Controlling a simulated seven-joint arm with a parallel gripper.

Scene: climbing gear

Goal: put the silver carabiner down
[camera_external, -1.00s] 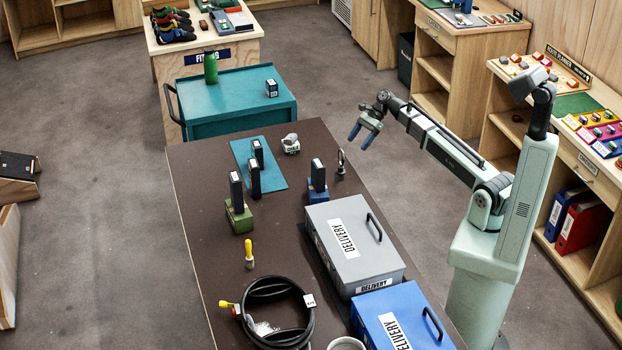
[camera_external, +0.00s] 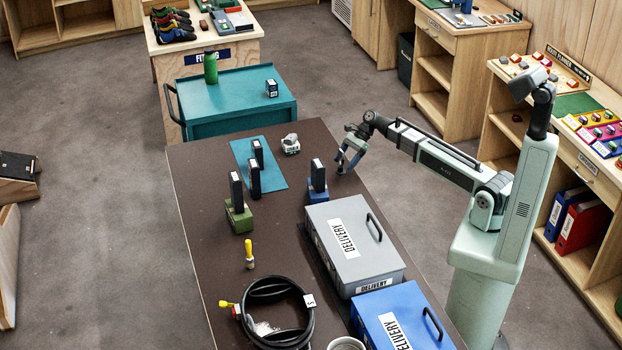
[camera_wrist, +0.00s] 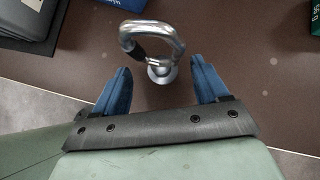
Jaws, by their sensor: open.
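The silver carabiner (camera_wrist: 152,36) stands upright on a small round metal base (camera_wrist: 162,74) on the dark brown table, in the upper middle of the wrist view. The carabiner's loop lies farther up the picture than the fingertips. In the external view my gripper (camera_external: 346,165) is low over the table's right edge. I see no finger closed on the carabiner.
A blue block with a black upright piece (camera_external: 318,182) stands left of my gripper. The grey delivery box (camera_external: 322,222) lies nearer the camera.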

